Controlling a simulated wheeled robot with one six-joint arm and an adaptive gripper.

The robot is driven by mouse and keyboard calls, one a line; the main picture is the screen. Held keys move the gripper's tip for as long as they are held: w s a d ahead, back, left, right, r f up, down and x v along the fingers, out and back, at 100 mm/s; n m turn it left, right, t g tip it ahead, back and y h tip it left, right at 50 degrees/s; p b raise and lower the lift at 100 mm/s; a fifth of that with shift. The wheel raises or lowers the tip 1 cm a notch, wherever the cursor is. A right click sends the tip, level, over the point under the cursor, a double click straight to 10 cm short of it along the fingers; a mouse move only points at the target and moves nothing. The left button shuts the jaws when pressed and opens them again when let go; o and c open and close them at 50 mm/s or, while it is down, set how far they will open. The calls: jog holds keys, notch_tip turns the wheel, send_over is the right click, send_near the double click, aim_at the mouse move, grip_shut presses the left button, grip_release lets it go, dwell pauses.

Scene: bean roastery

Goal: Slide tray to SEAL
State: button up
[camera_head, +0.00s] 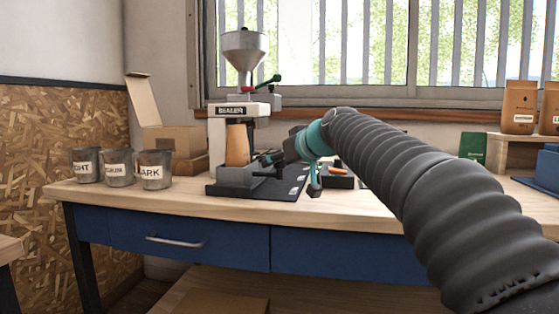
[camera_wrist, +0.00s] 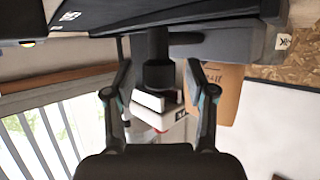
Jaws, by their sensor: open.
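The sealer (camera_head: 231,111), a pale machine with a SEALER label, stands on the bench in the head view. A tan pouch (camera_head: 237,146) stands upright beneath its head, on or just behind a grey block-like tray (camera_head: 238,176). In the wrist view the pouch (camera_wrist: 228,92) and a grey surface (camera_wrist: 220,45), likely the tray, show upside down. My gripper (camera_head: 268,161) is at the right of the pouch. In the wrist view my gripper (camera_wrist: 159,68) is open, its fingers either side of a dark upright knob (camera_wrist: 158,48). Whether they touch it is unclear.
A dark mat (camera_head: 287,186) with pale labels lies right of the sealer. Labelled metal cups (camera_head: 154,170) and a cardboard box (camera_head: 172,138) stand left. The front bench strip is clear.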

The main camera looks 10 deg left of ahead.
grip_shut()
jog(key=shift+w+d+p, duration=0.15)
jog(key=shift+w+p, duration=1.7)
jog(key=shift+w, duration=2.5)
grip_release()
jog(key=shift+s, duration=0.1)
jog(key=v, duration=1.2)
